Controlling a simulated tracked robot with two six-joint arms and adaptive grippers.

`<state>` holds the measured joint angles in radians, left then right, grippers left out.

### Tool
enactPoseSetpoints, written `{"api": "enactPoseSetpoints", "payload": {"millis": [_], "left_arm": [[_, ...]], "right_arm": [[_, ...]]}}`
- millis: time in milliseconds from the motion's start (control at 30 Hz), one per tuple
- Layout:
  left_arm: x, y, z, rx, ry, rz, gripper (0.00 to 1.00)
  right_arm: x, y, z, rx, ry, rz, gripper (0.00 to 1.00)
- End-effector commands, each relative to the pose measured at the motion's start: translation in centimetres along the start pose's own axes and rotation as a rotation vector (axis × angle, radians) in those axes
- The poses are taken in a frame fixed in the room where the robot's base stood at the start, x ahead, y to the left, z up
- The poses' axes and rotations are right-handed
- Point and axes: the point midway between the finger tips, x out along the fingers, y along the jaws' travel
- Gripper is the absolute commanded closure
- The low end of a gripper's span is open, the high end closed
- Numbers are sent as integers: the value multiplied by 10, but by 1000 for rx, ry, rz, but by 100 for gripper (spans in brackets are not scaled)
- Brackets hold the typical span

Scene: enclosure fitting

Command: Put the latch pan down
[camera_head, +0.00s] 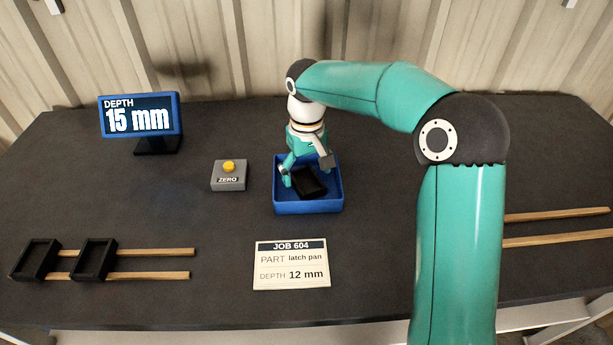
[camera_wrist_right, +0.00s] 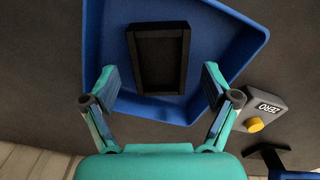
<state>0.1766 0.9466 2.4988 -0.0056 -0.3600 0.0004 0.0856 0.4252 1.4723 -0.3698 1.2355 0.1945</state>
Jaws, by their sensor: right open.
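A black rectangular pan (camera_head: 311,184), which looks like the latch pan, lies inside the blue tray (camera_head: 308,208). The pan (camera_wrist_right: 158,62) shows whole in the right wrist view, resting inside the blue tray (camera_wrist_right: 232,30). My right gripper (camera_head: 306,168) is over the tray with its fingers apart. In the right wrist view its fingertips (camera_wrist_right: 159,77) stand wide of the pan on both sides, and no contact shows. My left gripper is in neither view.
Two similar black pans (camera_head: 94,259) sit on wooden rails (camera_head: 150,275) at the left. A grey ZERO box (camera_head: 229,180) with a yellow button stands left of the tray. The display (camera_head: 140,118) reads 15 mm; the job card (camera_head: 291,264) says latch pan, 12 mm. Empty rails (camera_head: 555,239) lie right.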

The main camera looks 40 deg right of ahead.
Motion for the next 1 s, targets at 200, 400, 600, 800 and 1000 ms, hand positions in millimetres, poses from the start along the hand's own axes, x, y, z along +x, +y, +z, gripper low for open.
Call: {"api": "enactPoseSetpoints", "payload": {"millis": [200, 400, 600, 800, 1000], "left_arm": [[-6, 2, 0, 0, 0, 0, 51], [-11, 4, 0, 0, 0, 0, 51], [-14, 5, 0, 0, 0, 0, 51], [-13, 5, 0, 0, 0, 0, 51], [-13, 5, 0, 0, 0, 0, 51]], "right_arm": [[-46, -1, -1, -2, 5, -1, 13], [-82, 0, -1, -1, 3, 0, 13], [-100, 0, -1, -2, 1, 0, 13], [-101, 0, 0, -2, -1, 0, 13], [-101, 0, 0, -2, -1, 0, 13]]}}
